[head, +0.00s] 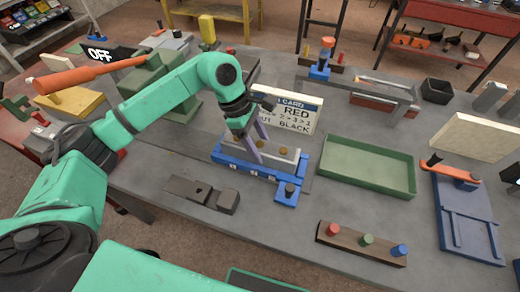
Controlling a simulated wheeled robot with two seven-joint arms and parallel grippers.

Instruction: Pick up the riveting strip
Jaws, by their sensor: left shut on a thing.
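The riveting strip (285,153) is a pale grey bar with brass-coloured round spots. It lies along the blue fixture (250,173) near the middle of the bench; whether it is touching the fixture or just above it, I cannot tell. My left gripper (261,151) comes down over the strip from above. Its two purple-grey fingers are shut on the strip around its middle, and they hide part of it. My right gripper is not in view.
A card sign (297,111) stands close behind the fixture. A green tray (368,168) is to the right, and a grey clamp block (200,192) is in front left. A wooden rack with coloured pegs (360,245) lies near the front edge. Bare bench shows between them.

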